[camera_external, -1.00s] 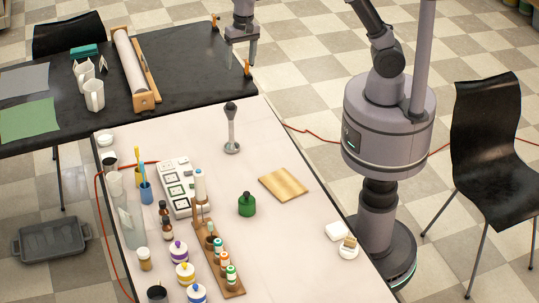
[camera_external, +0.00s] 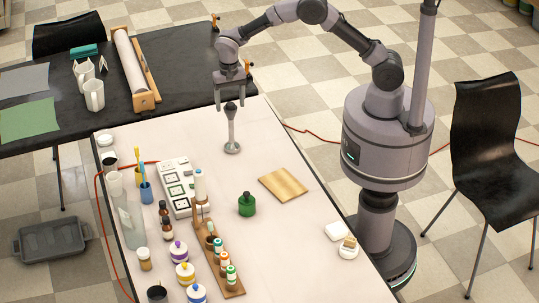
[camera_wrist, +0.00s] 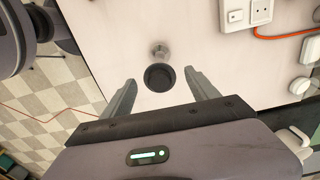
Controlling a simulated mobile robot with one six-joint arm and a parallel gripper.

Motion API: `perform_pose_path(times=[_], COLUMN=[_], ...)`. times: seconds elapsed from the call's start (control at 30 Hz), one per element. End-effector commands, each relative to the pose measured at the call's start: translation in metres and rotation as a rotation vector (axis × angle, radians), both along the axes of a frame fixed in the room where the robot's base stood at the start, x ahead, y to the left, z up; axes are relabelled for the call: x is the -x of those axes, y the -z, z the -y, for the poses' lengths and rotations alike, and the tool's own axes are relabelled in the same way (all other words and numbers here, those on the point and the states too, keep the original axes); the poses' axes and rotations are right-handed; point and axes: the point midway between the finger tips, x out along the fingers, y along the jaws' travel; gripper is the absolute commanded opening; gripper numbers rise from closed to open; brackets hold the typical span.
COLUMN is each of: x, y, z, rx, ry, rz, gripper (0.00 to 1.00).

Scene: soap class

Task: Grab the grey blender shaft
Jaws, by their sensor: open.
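The grey blender shaft (camera_external: 231,128) stands upright on the white table, with a dark knob on top and a flared metal foot. In the wrist view its dark top (camera_wrist: 159,77) lies between and slightly beyond the fingertips, with the metal foot showing past it. My gripper (camera_external: 231,105) is open, pointing down, with its fingers on either side of the shaft's top in the external view. In the wrist view my gripper (camera_wrist: 160,77) shows both fingers apart and nothing held. I cannot tell whether either finger touches the shaft.
A white socket panel (camera_external: 177,188) lies to the left, beside a wooden rack (camera_external: 217,258) of bottles. The tabletop right around the shaft is clear. A black table (camera_external: 190,70) adjoins behind.

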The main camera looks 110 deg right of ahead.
Motion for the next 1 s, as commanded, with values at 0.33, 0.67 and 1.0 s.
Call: perform_pose_path(times=[0.33, 0.67, 1.0], x=[0.0005, 0.0006, 0.0004], y=[0.0138, 0.0138, 0.0121], z=[-0.0002, -0.0002, -0.0001], rx=[0.0, 0.0, 0.0], ry=[0.001, 0.0, 0.0], rz=[0.001, 0.0, 0.001], gripper=[0.53, 0.0, 0.0])
